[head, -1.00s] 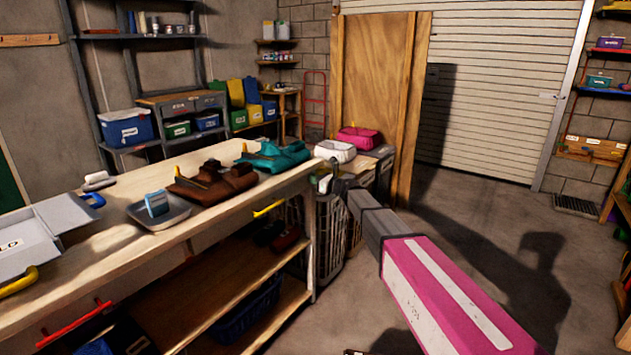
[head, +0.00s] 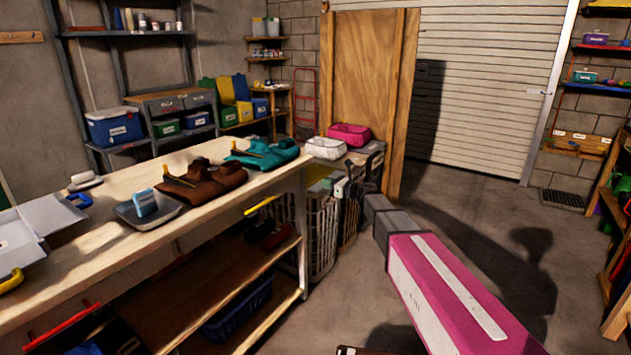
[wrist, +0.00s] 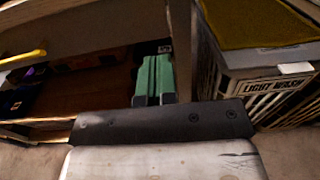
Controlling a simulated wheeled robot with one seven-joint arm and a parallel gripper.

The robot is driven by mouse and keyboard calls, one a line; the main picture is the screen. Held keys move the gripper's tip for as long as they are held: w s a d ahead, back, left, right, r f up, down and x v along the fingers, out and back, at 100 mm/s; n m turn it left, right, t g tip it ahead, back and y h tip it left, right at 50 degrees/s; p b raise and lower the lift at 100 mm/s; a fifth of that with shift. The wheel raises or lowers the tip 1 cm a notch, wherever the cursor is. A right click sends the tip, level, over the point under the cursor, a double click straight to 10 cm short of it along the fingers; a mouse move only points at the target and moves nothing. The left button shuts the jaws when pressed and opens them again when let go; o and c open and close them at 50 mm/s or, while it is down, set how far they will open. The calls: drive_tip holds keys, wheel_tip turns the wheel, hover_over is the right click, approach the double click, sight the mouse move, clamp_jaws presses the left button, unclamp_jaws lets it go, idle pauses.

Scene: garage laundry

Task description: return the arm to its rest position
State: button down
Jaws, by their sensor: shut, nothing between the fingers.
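My arm, with a pink and white link, reaches forward from the lower right of the head view to the far end of the workbench (head: 110,250). My gripper (head: 342,187) is small there, beside the bench end and in front of the laundry hampers. In the wrist view my gripper (wrist: 155,78) shows as green fingers close together beyond a black bar, with nothing between them. It points toward the bench's lower shelf and a hamper labelled LIGHT WASH (wrist: 270,95), which stands to its right.
The bench carries a brown garment (head: 205,182), a teal garment (head: 262,155), a grey tray (head: 135,215) and an open box (head: 20,240). White (head: 325,148) and pink (head: 350,134) bundles sit behind the gripper. The floor (head: 480,215) to the right is clear.

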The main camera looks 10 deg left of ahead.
drive_tip(key=s+d+f+n+g+h, duration=0.2)
drive_tip(key=s+d+f+n+h, duration=0.3)
drive_tip(key=s+d, duration=0.5)
drive_tip(key=s+d+f+n+g+h, duration=0.2)
drive_tip(key=s+d+f+n+h, duration=0.4)
drive_tip(key=d, duration=0.8)
drive_tip(key=s+d+f+n+g+h, duration=0.3)
drive_tip(key=s+d+f+n, duration=0.6)
drive_tip(key=s, duration=0.6)
drive_tip(key=d+n+h, duration=0.2)
drive_tip(key=d, duration=0.1)
drive_tip(key=shift+s+d+f+n+h, duration=0.15)
drive_tip(key=shift+s+f+n+h, duration=0.05)
drive_tip(key=shift+n+h, duration=0.1)
